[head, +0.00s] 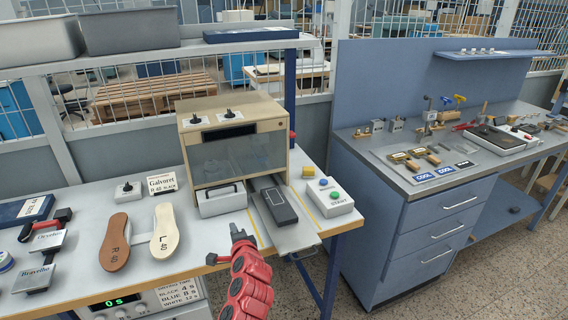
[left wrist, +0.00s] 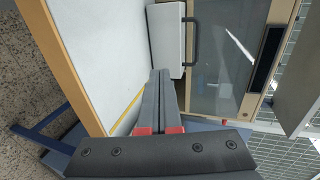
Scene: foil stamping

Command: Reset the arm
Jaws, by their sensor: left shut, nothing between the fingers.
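My left gripper (head: 214,258) is low in the middle of the head view, at the front edge of the workbench (head: 190,262), at the end of my red arm. In the left wrist view its two dark fingers (left wrist: 168,85) lie together, shut, with nothing between them. They point toward the white box with a handle (left wrist: 166,40), which stands at the stamping machine (head: 235,145). The gripper appears apart from that box. My right gripper is not in view.
A brown insole (head: 115,242) and a cream insole (head: 165,236) lie left of the gripper. A dark block (head: 279,206) rests on the machine's slide, near a button box (head: 329,197). A blue cabinet (head: 436,225) stands right, across a floor gap.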

